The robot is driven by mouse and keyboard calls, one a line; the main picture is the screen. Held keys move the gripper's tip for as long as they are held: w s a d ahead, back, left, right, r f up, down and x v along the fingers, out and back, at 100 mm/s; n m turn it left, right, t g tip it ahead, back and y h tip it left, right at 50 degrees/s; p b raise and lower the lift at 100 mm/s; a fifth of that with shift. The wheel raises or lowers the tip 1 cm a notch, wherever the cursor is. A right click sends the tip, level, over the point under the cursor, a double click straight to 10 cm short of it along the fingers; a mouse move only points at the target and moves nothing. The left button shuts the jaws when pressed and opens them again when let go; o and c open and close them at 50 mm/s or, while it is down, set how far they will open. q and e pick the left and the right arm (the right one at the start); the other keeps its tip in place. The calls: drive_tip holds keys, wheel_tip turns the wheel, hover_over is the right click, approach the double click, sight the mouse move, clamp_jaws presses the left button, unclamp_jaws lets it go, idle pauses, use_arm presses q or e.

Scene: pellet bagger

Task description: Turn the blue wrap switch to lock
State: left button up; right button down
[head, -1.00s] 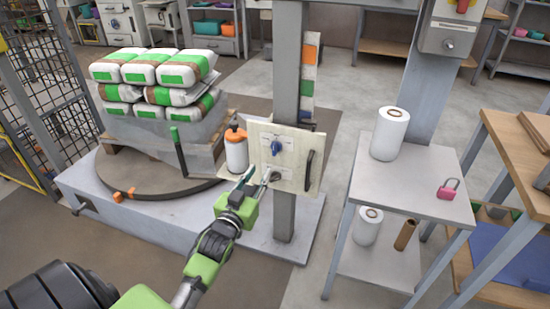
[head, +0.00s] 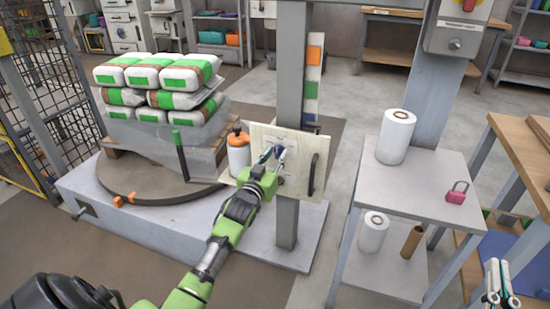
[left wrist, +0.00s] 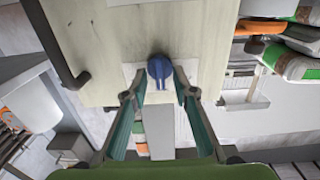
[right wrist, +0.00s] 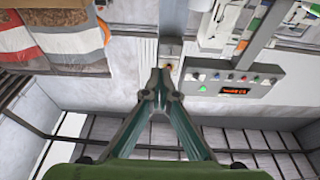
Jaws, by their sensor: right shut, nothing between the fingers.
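The blue wrap switch (head: 279,147) is on a pale panel (head: 314,143) fixed to the grey post, partly hidden by my left gripper (head: 272,155). In the left wrist view the round blue knob (left wrist: 160,67) sits between the tips of my left gripper (left wrist: 160,78), whose fingers are spread on either side of it. I cannot tell whether the fingertips touch the knob. My right gripper (head: 499,275) is shut and empty at the lower right, away from the panel. Its fingertips meet in the right wrist view (right wrist: 160,77).
A dark handle (head: 313,174) stands out from the panel's right side. An orange-capped white bottle (head: 238,156) is just left of the panel. Stacked bags (head: 158,83) stand on the turntable. A side table (head: 425,178) holds a white roll (head: 395,137) and a pink padlock (head: 457,193).

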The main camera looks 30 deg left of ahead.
use_arm(q)
drive_tip(key=shift+c, duration=0.4)
clamp_jaws()
drive_tip(key=m+p, duration=0.2)
drive_tip(key=shift+r+m+p, duration=0.1)
drive_tip(key=shift+m+p, duration=0.2)
drive_tip(key=shift+m, duration=0.1)
use_arm(e)
wheel_tip(320, 180, down, 11)
drive_tip(key=d+g+h, duration=0.2)
drive_tip(key=g, duration=0.4)
use_arm(q)
drive_tip(key=m+p, duration=0.1)
drive_tip(key=m, duration=0.1)
drive_tip(key=shift+d+m, duration=0.1)
drive_tip(key=shift+m, duration=0.2)
drive_tip(key=m+p, duration=0.1)
drive_tip(key=m, duration=0.2)
drive_tip(key=shift+d+f, duration=0.1)
drive_tip(key=shift+f, duration=0.1)
drive_tip(key=shift+m, duration=1.7)
use_arm(e)
drive_tip(key=s+d+f+g+h, duration=0.2)
drive_tip(key=s+d+f+g, duration=0.2)
drive_tip(key=s+f+g, duration=0.3)
drive_tip(key=shift+s+f+m, duration=0.3)
drive_tip(key=shift+s+f, duration=1.9)
